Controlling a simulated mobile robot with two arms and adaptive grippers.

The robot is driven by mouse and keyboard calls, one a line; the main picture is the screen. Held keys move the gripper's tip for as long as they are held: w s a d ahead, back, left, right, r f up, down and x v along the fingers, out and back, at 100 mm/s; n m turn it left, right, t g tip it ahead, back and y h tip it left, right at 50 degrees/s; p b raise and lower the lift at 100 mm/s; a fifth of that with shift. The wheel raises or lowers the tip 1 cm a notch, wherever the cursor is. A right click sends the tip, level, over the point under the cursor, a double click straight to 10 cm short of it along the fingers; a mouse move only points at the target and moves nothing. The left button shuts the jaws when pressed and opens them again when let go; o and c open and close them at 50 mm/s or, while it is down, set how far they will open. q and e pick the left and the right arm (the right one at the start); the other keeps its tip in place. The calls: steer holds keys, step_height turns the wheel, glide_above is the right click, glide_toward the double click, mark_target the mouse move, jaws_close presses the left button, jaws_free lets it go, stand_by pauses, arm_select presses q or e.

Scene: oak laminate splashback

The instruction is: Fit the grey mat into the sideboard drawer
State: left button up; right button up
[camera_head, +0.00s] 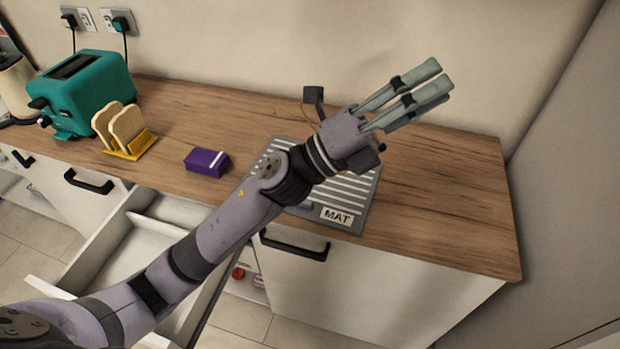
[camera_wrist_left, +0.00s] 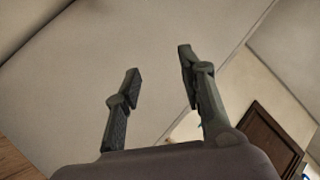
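The grey mat (camera_head: 353,190), with white stripes and a "MAT" label, lies flat on the wooden worktop. My left forearm passes over it and hides its middle. The drawer (camera_head: 133,245) is pulled open below the worktop at the left, and the part of its inside that shows is bare. My left gripper (camera_head: 430,88) is raised beyond the mat, pointing up and right towards the wall. In the left wrist view its fingers (camera_wrist_left: 160,80) stand apart with nothing between them. My right gripper is not in view.
On the worktop (camera_head: 440,205) stand a teal toaster (camera_head: 88,92), a yellow rack (camera_head: 137,146) with bread slices and a purple box (camera_head: 207,162). The worktop right of the mat is clear. A wall closes the right end. My arm crosses above the open drawer.

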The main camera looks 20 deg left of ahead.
arm_select(q)
steer(key=s+d+f+m+g+y, duration=0.5)
steer(key=d+f+m+g, duration=0.15)
steer(key=m+g, duration=0.8)
steer(key=w+a+f+m+t+y, duration=0.1)
steer(key=w+a+f+m+y, duration=0.1)
steer(key=a+f+m+y, duration=0.25)
steer(key=w+a+f+m+t+y, duration=0.1)
steer(key=w+a+f+t+y, duration=0.2)
steer(key=a+y, duration=0.35)
steer(key=w+a+y, duration=0.4)
steer(key=a+y, duration=0.2)
steer(key=a, duration=0.9)
steer(key=f, duration=0.3)
steer(key=f+p, duration=0.1)
steer(key=f, duration=0.7)
steer(key=shift+d, duration=0.25)
steer(key=f, duration=0.1)
steer(key=f+p, duration=0.1)
steer(key=f, duration=0.1)
steer(key=f+p, duration=0.1)
steer(key=shift+a+f, duration=0.25)
steer(key=shift+f, duration=0.45)
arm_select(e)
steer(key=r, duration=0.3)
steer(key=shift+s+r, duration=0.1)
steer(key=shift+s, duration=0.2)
